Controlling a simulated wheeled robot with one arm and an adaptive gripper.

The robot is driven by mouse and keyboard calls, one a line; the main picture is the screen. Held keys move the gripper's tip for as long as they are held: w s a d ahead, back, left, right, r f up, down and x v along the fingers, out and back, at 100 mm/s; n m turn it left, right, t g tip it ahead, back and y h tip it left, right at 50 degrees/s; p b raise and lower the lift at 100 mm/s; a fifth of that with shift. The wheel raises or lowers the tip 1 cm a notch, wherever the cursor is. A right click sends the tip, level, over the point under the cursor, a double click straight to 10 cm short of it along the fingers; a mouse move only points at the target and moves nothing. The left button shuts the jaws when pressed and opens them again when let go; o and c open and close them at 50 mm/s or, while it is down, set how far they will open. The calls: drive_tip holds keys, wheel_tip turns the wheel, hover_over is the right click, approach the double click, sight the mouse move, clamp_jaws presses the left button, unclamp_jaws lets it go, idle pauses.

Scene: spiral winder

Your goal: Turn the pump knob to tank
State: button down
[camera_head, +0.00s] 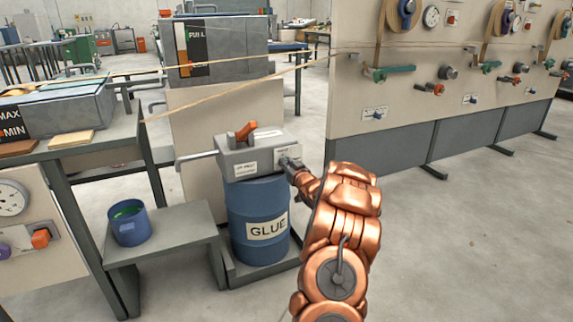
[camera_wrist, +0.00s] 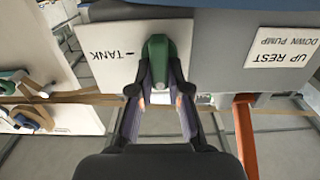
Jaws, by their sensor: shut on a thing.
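The pump knob (camera_wrist: 159,58) is green and sits on a white plate marked TANK (camera_wrist: 105,58) in the wrist view. Its long axis stands about upright in that picture, while the TANK marking lies to its left. My gripper (camera_wrist: 160,88) has a finger on each side of the knob and is shut on it. In the head view my gripper (camera_head: 289,166) reaches the right part of the grey pump box (camera_head: 235,163) on top of the blue glue drum (camera_head: 250,212). The knob is largely hidden there by my gripper.
An orange lever (camera_head: 245,131) stands on the pump box; it also shows right of my fingers in the wrist view (camera_wrist: 246,135). A blue pot (camera_head: 128,227) stands on a low grey bench (camera_head: 180,234). A winder panel (camera_head: 400,100) is at right. The floor at right is clear.

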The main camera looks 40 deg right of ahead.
drive_tip(key=shift+r+m+p, duration=0.2)
drive_tip(key=shift+m+p, duration=0.1)
drive_tip(key=shift+p, duration=0.75)
drive_tip(key=shift+r+m+p, duration=0.15)
drive_tip(key=shift+m+p, duration=0.35)
drive_tip(key=shift+p, duration=0.65)
drive_tip(key=m+p, duration=0.5)
drive_tip(key=f+m+p, duration=0.1)
drive_tip(key=m+p, duration=0.4)
drive_tip(key=d+m+p, duration=0.1)
drive_tip(key=m+p, duration=0.4)
drive_tip(key=m, duration=0.1)
drive_tip(key=shift+s+d+f, duration=0.1)
drive_tip(key=shift+s+f, duration=0.1)
drive_tip(key=shift+f, duration=0.2)
drive_tip(key=shift+m, duration=0.3)
drive_tip(key=c, duration=1.1)
unclamp_jaws()
